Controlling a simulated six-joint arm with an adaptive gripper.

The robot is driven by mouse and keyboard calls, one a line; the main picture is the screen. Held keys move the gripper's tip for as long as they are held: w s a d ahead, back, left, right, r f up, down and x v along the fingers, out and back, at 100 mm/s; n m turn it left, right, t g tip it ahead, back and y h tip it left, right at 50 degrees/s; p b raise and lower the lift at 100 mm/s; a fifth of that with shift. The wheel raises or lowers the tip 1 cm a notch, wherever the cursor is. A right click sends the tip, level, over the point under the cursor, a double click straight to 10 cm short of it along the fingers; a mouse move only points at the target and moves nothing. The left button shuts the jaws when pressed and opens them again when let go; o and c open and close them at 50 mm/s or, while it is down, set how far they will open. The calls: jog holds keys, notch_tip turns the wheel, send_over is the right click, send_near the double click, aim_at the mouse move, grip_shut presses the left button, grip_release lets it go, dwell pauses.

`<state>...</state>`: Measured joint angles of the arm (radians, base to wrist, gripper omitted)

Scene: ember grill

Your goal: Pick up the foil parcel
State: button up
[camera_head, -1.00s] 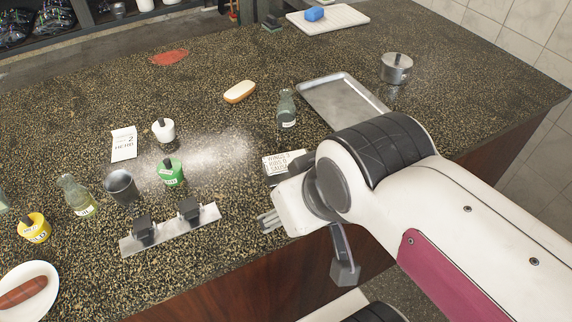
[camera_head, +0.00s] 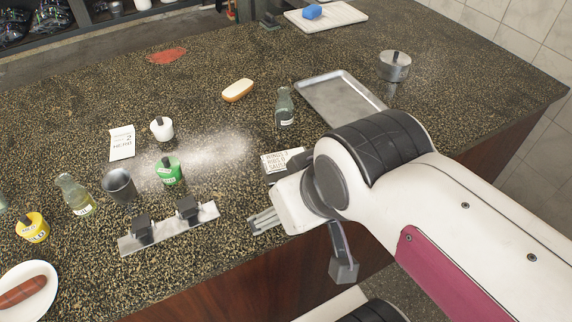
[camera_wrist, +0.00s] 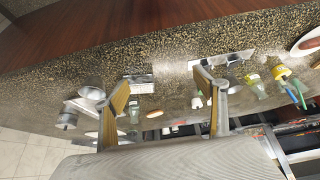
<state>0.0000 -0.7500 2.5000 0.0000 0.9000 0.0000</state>
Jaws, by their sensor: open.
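I cannot make out a foil parcel for certain in either view. My gripper (camera_head: 262,221) is open and empty over the counter's front edge, right of a metal strip (camera_head: 208,213) with two black blocks. In the wrist view my gripper (camera_wrist: 160,92) shows two spread fingers with tan inner pads, nothing between them. A lettered white card (camera_head: 283,160) stands just behind my gripper; my wrist hides part of the counter there.
A metal tray (camera_head: 318,94), lidded pot (camera_head: 394,68) and glass bottle (camera_head: 285,106) stand farther back. A bun (camera_head: 238,90) lies mid-counter. Left are a green pot (camera_head: 169,171), grey cup (camera_head: 119,185), yellow pot (camera_head: 33,228) and sausage plate (camera_head: 45,287). The counter's middle is largely clear.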

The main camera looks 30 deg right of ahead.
dwell(0.3)
jog(key=w+d+r+n+t+h, duration=0.2)
jog(key=w+d+r+t, duration=0.2)
jog(key=w+d, duration=0.8)
jog(key=w+d+r+n+t+h, duration=0.1)
jog(key=w+d+r+n+t, duration=0.25)
jog(key=w+d, duration=0.85)
jog(key=w+a+f+n+g+y, duration=0.1)
jog(key=w+a+f+n+y, duration=0.15)
jog(key=f, duration=0.25)
jog(key=w+a+f+n+y, duration=0.1)
jog(key=w+f+y, duration=0.2)
jog(key=f+y, duration=0.15)
jog(key=s+f+g+y, duration=0.1)
jog(key=s+f+y, duration=0.1)
jog(key=s, duration=0.2)
jog(key=s+a+f+n+g+y, duration=0.1)
jog(key=s+f+g+y, duration=0.1)
jog(key=s+f+y, duration=0.1)
jog(key=s+f+n+g+y, duration=0.1)
jog(key=s+f+y, duration=0.1)
jog(key=s, duration=0.4)
jog(key=shift+a+f+y, duration=0.3)
jog(key=shift+a+f, duration=0.1)
jog(key=shift+f, duration=0.25)
jog(key=shift+w+a, duration=0.1)
